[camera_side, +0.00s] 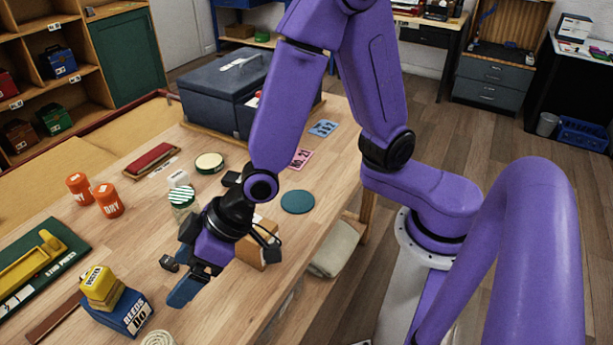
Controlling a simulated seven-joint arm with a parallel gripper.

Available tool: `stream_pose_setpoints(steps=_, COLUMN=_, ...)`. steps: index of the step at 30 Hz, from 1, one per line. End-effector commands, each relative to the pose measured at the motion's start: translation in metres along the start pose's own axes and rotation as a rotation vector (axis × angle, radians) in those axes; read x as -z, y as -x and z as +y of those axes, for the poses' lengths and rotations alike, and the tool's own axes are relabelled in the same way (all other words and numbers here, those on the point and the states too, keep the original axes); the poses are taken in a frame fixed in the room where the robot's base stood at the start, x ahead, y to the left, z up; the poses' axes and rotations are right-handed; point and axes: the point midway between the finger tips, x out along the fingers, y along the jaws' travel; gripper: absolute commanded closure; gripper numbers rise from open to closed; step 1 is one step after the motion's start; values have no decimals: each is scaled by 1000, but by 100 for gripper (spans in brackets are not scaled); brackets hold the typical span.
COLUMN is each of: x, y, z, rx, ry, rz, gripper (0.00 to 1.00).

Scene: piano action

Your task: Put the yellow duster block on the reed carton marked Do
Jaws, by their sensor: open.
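The yellow duster block (98,283), with a label on its front and a darker yellow lower part, rests on top of the blue reed carton (130,317) marked "REEDS DO" at the front left of the table. It looks upright, toward the carton's left and back part. My gripper (176,277) is open and empty, to the right of the block and apart from it. Its jaws are above the bench top; nothing shows between them.
Two orange jars (109,200) stand farther back at the left. A green tray (42,263) with a yellow piece lies left of the carton. A green-striped jar (184,199) and a cardboard box (258,245) stand close behind my gripper. A white roll (158,338) sits at the front edge.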

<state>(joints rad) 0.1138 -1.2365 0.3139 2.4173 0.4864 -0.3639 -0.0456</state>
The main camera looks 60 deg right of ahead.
Motion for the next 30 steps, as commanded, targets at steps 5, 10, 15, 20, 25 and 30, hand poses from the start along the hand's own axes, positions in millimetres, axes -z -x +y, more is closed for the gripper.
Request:
stream_pose_setpoints(steps=5, x=-39, y=62, z=4, rx=90, ry=99, rz=-201, gripper=15)
stream_pose_setpoints(steps=10, x=-84, y=128, z=21, rx=114, ry=220, rz=-395, gripper=15)
stream_pose_setpoints(steps=15, x=-127, y=193, z=48, rx=81, ry=337, rz=-568, gripper=15)
stream_pose_setpoints(steps=20, x=-153, y=235, z=70, rx=31, ry=404, rz=-676, gripper=15)
stream_pose_setpoints(steps=25, x=-163, y=252, z=79, rx=4, ry=430, rz=-723, gripper=15)
stream_pose_setpoints(steps=30, x=-164, y=253, z=80, rx=3, ry=432, rz=-729, gripper=15)
